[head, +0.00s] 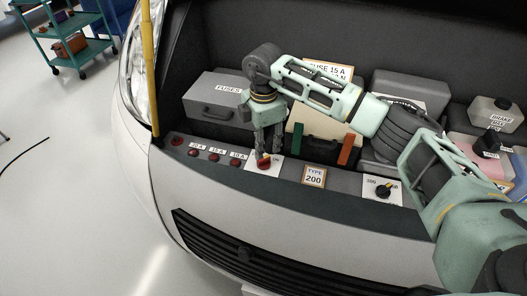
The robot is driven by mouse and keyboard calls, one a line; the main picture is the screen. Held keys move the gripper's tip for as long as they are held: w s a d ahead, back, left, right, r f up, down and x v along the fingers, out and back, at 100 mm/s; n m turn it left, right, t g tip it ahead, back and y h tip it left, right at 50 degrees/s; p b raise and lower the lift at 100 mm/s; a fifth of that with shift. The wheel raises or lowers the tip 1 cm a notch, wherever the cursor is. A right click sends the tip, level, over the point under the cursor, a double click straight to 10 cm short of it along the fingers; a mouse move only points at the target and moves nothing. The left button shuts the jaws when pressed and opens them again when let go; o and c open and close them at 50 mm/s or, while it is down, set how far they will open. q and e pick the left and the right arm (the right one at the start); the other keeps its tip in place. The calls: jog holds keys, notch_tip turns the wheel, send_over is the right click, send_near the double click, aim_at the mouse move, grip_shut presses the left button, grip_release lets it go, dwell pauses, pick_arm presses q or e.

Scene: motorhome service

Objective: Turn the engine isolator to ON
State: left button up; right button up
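A red rotary knob (263,163) sits on a white plate (254,168) on the sloped front panel; part of its label reads "ON". I take it for the engine isolator. My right gripper (267,152) points down at the knob, its two fingers apart and their tips at or just above it. Whether they touch or grip it cannot be told. The fingers partly hide the knob and plate. A second rotary knob (384,189), black and yellow, sits on another white plate further right, with partly readable lettering. My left gripper is not in view.
Several small red knobs (193,153) line the panel to the left. A "TYPE 200" label (314,177) is right of the isolator. A grey fuses box (214,95), a green block (298,139) and an orange-red block (346,149) stand behind. A yellow prop (148,62) rises at left.

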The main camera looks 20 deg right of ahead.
notch_tip(320, 180, up, 7)
jog(key=shift+f, duration=0.2)
dwell(0.5)
